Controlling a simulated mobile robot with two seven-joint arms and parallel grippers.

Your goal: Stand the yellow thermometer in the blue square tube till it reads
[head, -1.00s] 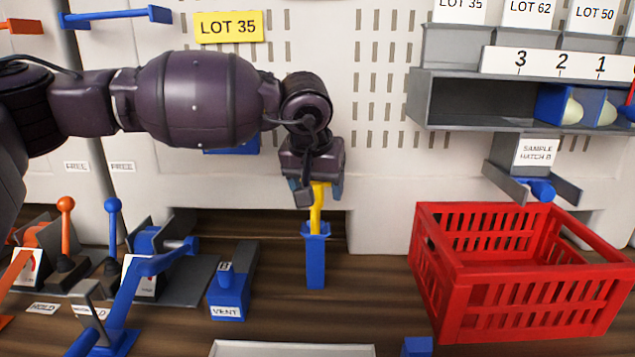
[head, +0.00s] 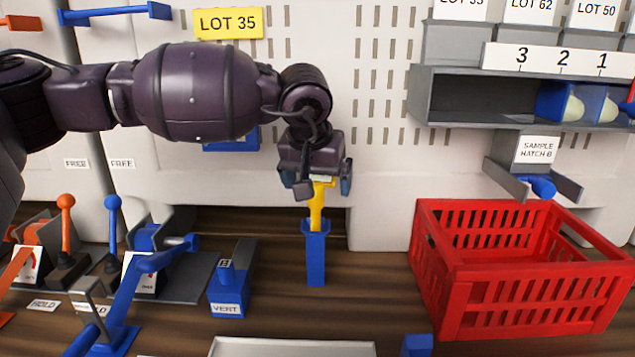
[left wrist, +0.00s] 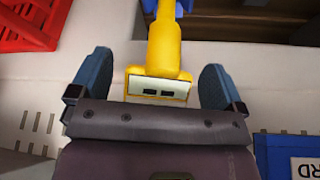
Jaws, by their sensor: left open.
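The yellow thermometer (head: 317,205) stands in the blue square tube (head: 315,258), its lower part hidden inside. Its head sticks up above the rim and leans slightly to the right. My left gripper (head: 322,187) is just above it, with its fingers apart on either side of the head. In the left wrist view the thermometer (left wrist: 163,55) lies between the open fingers of my left gripper (left wrist: 156,85), with a gap on each side. My right gripper is not in view.
A red crate (head: 455,290) stands to the right. A grey shelf (head: 450,105) hangs at upper right. A pale tray (head: 290,347) lies in front.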

